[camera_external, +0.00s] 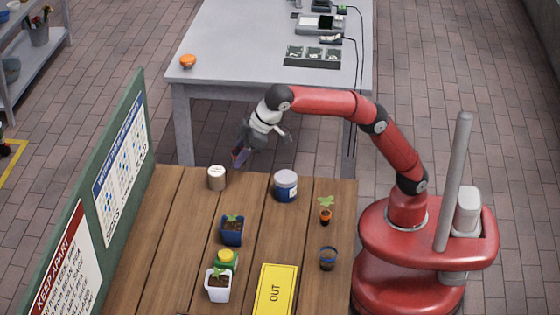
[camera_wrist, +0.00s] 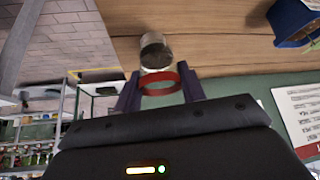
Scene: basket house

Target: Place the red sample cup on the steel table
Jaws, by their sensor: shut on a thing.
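The steel table (camera_external: 235,62) is the long grey table at the back, beyond the wooden one. My gripper (camera_external: 238,156) hangs pointing down near the far left edge of the wooden table, in front of the steel table's near edge. In the wrist view its purple fingers (camera_wrist: 160,90) are shut on the red sample cup (camera_wrist: 160,76), which shows as a red band between them. A pale cylinder with a dark end shows just beyond the band. I cannot tell whether it is the cup's body or a jar behind it. The cup is mostly hidden in the external view.
The steel table holds an orange item (camera_external: 188,61), a black tray (camera_external: 312,57) and instruments with cables. The wooden table (camera_external: 178,225) carries a white jar (camera_external: 216,178), a blue-and-white jar (camera_external: 286,186), potted plants and a yellow OUT sign (camera_external: 277,288). A green board (camera_external: 122,170) stands left.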

